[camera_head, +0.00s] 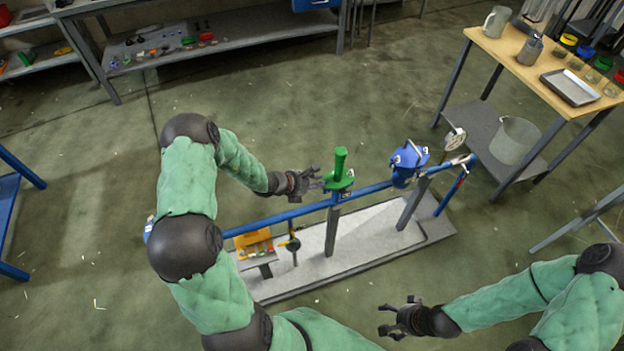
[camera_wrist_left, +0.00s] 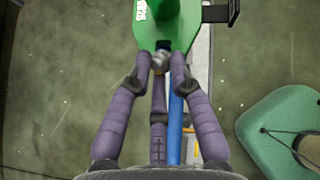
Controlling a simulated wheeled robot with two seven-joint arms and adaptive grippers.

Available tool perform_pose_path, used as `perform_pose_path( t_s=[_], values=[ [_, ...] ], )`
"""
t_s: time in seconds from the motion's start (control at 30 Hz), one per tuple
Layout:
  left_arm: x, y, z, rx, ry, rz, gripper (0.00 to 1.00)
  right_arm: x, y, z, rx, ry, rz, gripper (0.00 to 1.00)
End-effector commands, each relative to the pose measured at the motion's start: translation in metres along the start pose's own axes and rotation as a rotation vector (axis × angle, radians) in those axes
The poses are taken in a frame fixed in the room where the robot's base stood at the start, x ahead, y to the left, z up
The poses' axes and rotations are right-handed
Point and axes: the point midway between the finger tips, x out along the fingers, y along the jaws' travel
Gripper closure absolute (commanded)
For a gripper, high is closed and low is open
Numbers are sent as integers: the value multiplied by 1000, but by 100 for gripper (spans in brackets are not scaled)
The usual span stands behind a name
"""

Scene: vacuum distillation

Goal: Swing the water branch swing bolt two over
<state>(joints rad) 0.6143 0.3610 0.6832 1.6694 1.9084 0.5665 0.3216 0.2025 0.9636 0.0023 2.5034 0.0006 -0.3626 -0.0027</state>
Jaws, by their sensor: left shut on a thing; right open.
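The green fitting (camera_head: 338,179) stands on the blue pipe (camera_head: 280,217) in the head view. It also fills the top of the left wrist view (camera_wrist_left: 178,22). My left gripper (camera_head: 316,180) is at the left side of the green fitting's flange. In the left wrist view its fingers (camera_wrist_left: 160,66) are closed around a small grey metal bolt end (camera_wrist_left: 160,61) at the flange's near edge. How far the bolt is swung cannot be told. My right gripper (camera_head: 400,312) is open and empty, low at the right, apart from the pipe stand.
A blue fitting (camera_head: 408,160) and a gauge (camera_head: 455,139) sit further right along the pipe. An orange tray (camera_head: 254,246) with small parts is at the stand's left. A wooden table (camera_head: 520,75) stands at the upper right. The floor on the left is mostly clear.

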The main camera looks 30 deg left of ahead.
Motion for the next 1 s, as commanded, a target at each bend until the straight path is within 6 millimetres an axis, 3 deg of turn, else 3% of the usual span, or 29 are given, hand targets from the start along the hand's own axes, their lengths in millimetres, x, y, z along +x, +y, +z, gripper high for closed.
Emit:
perform_pose_path(
  t_s=[0.03,0.27,0.6,1.0],
  values=[
    [-1,-1,13,18,29,15,100,-7,-3,0,0,0,0,25],
    [6,-5,23,52,191,75,100,-20,-7,1,0,0,0,25],
    [14,-8,29,80,333,126,100,-32,-12,1,0,0,0,25],
    [16,-9,30,85,363,138,100,-34,-12,1,0,0,0,25]
  ],
)
